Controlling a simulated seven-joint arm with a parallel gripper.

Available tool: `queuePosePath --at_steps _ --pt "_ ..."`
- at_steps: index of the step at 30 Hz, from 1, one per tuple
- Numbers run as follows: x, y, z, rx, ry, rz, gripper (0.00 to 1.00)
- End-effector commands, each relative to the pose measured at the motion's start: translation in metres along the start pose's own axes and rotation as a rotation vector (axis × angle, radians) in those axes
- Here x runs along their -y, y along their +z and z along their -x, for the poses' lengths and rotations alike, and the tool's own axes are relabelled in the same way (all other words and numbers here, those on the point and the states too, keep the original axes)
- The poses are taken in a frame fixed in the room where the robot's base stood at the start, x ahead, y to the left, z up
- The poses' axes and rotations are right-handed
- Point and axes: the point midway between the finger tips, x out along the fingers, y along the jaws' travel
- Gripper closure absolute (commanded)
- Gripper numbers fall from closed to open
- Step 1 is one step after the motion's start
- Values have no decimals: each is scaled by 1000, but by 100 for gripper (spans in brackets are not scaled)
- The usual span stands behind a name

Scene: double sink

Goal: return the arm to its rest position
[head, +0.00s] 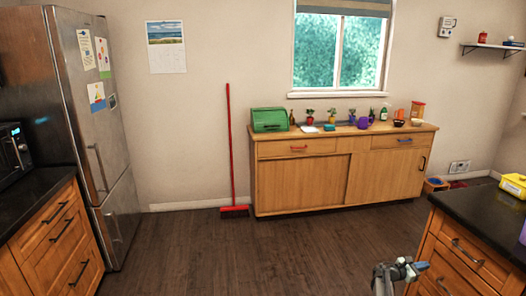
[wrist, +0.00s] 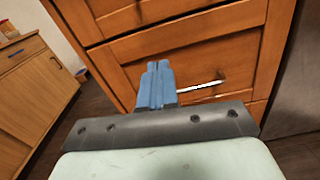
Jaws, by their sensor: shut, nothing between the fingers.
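My gripper (head: 422,267) shows at the bottom right of the head view, in front of the wooden drawer unit (head: 465,252) under the dark right-hand counter. Its blue fingers point to the right, towards the drawers. In the wrist view the two blue fingers (wrist: 158,80) lie together, shut and empty. Behind them is a wooden drawer front with a metal handle (wrist: 200,87); I cannot tell the exact gap. Most of my arm is out of the head view.
A wooden sideboard (head: 300,187) stands by the back wall, with a green bread box (head: 270,119) and several small items on top. A red broom (head: 231,150) leans against the wall. The fridge (head: 85,110) is at left. The middle floor (head: 240,255) is clear.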

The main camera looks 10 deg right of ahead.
Motion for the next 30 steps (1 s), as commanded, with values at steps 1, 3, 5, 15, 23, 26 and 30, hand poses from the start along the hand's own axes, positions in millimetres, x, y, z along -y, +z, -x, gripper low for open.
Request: queuePosePath --at_steps 1,3,5,15,23,26,30 --pt "1 0 0 2 -4 -36 100" --pt "3 0 0 1 -13 -97 100" --pt "6 -2 0 -9 -31 -158 100" --pt "43 -32 12 -131 -227 -561 100" --pt "102 -69 61 -270 -539 -948 100" --pt "132 -92 94 -325 -700 -1078 100" --pt "173 -127 158 -397 -937 -1208 100"
